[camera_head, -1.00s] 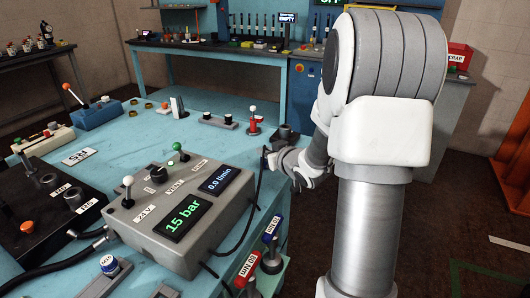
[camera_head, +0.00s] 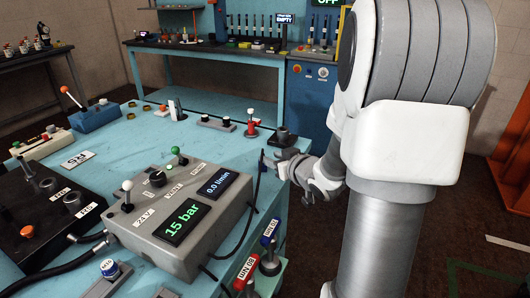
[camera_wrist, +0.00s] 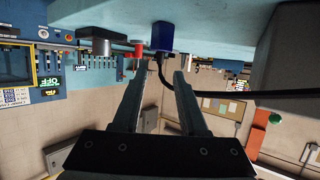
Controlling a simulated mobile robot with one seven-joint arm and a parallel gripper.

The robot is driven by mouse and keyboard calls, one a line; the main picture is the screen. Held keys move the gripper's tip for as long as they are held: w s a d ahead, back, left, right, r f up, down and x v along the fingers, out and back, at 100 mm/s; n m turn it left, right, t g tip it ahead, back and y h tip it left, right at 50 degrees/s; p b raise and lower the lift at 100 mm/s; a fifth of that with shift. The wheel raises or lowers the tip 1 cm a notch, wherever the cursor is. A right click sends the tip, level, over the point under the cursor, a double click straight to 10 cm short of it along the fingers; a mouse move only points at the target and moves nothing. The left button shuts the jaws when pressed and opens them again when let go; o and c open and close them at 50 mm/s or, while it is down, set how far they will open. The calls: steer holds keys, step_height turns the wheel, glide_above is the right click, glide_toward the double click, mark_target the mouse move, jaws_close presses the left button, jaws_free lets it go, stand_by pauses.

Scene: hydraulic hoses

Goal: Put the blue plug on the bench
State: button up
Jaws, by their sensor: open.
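In the head view my gripper (camera_head: 272,164) is low at the right edge of the bench (camera_head: 145,135), beside a black cable. I cannot make out the plug there; my gripper may hide it.
A grey control box (camera_head: 180,210) reading 15 bar stands left of my gripper. The bench middle is fairly clear.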

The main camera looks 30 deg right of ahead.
steer(key=p+v, duration=0.1)
steer(key=v, duration=0.5)
stand_by(0.5)
